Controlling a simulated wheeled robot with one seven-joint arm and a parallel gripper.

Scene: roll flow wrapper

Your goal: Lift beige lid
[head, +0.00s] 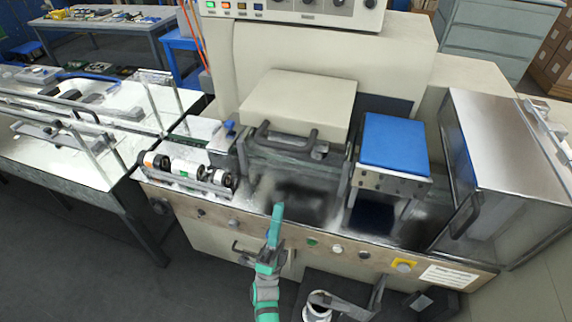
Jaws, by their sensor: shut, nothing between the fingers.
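The beige lid (299,98) is a flat, square-edged cover in the middle of the machine, in the head view. It lies down over the housing, with a dark handle (285,136) along its front edge. My gripper (277,212) is shut and empty. It points up in the picture, in front of the machine and below the handle in the picture, apart from both lid and handle.
A blue-topped block (394,142) stands right of the lid, and a metal cover with a handle (515,140) is at the far right. Rollers (187,170) sit to the left. The front panel (312,241) carries knobs and buttons. Dark floor lies front left.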

